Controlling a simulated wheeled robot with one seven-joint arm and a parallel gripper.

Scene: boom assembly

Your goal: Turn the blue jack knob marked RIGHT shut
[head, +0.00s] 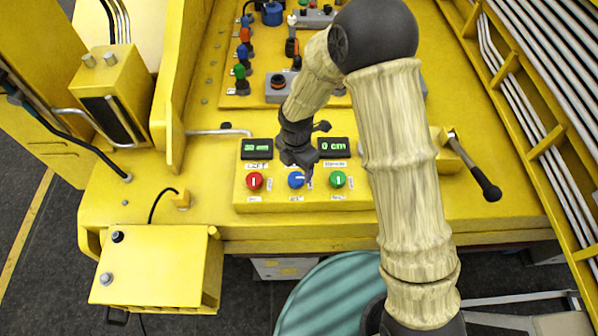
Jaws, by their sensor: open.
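The blue knob (296,180) sits in the middle of the yellow control panel (350,203), between a red knob (254,181) and a green knob (337,179). It has a pale pointer line. Small white labels sit around the knobs; I cannot read a RIGHT mark by the blue one. My gripper (300,163) is open, dark and pointing down, just behind and above the blue knob in the picture. It appears empty. Whether it touches the knob I cannot tell. My gripper and arm hide part of the panel between the two displays.
Two green-lit displays (257,149) (334,148) stand behind the knobs. A black-tipped lever (487,188) juts out at the right. Behind is a board with several coloured knobs (242,52). A yellow box (150,270) stands front left. The yellow deck left of the panel is mostly clear.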

